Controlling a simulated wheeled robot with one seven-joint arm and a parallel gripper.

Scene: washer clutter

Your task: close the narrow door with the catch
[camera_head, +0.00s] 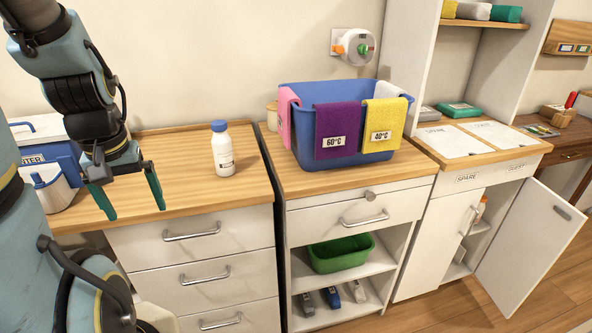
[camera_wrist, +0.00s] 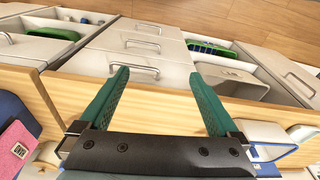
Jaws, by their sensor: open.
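The open door (camera_head: 530,245) is a narrow white panel at the right of the head view, swung wide out from the right-hand cabinet. A small grey fitting (camera_head: 562,213) shows near its upper free edge; I cannot tell whether this is the catch. Beside the opening, the other door (camera_head: 440,245) of that cabinet is shut and has an upright handle. My gripper (camera_head: 136,208) is open and empty, above the front of the left counter and far from the open door. Its green fingers also show in the wrist view (camera_wrist: 158,76).
A white bottle (camera_head: 223,150) stands on the left counter (camera_head: 180,165). A blue basket (camera_head: 345,110) with hanging cloths sits on the middle counter. A green basin (camera_head: 341,254) lies on the shelf below. An orange-white bottle (camera_head: 480,209) stands inside the open cabinet. Wooden floor (camera_head: 410,315) lies in front.

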